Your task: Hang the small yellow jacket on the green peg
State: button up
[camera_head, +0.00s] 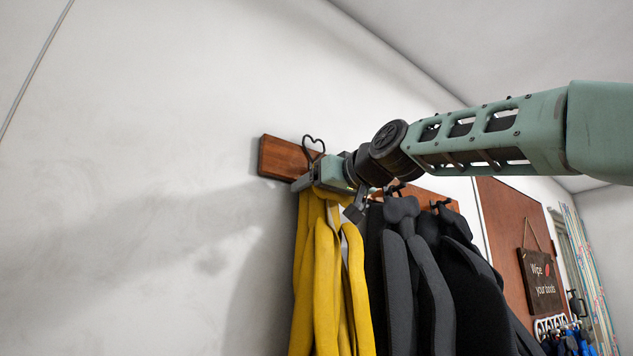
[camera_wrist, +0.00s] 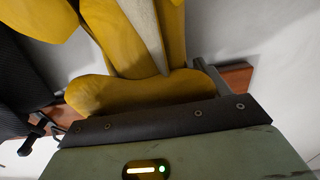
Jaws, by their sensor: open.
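The yellow jacket (camera_head: 325,285) hangs down at the left end of a wooden rack, its top hidden behind my gripper (camera_head: 329,197). My gripper is open, with its fingers on either side of the jacket's top. In the wrist view, the jacket (camera_wrist: 140,92) lies right in front of the palm, between the fingers. What bears the jacket's top is hidden. I see no peg that is clearly green; the pegs in view look black, such as the heart-shaped one (camera_head: 313,148) just above my gripper.
The wooden rack board (camera_head: 279,158) is fixed to a white wall. Dark jackets (camera_head: 402,275) hang close to the right of the yellow one. Farther right are a brown door (camera_head: 508,225) and a hanging sign (camera_head: 541,284). The wall to the left is bare.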

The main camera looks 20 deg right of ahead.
jog(key=shift+w+a, duration=0.2)
jog(key=shift+w, duration=0.4)
jog(key=c, duration=1.3)
jog(key=shift+s+r, duration=0.1)
jog(key=shift+s+d+r, duration=0.1)
jog(key=shift+s+r, duration=0.05)
jog(key=shift+r, duration=0.1)
jog(key=shift+r, duration=0.1)
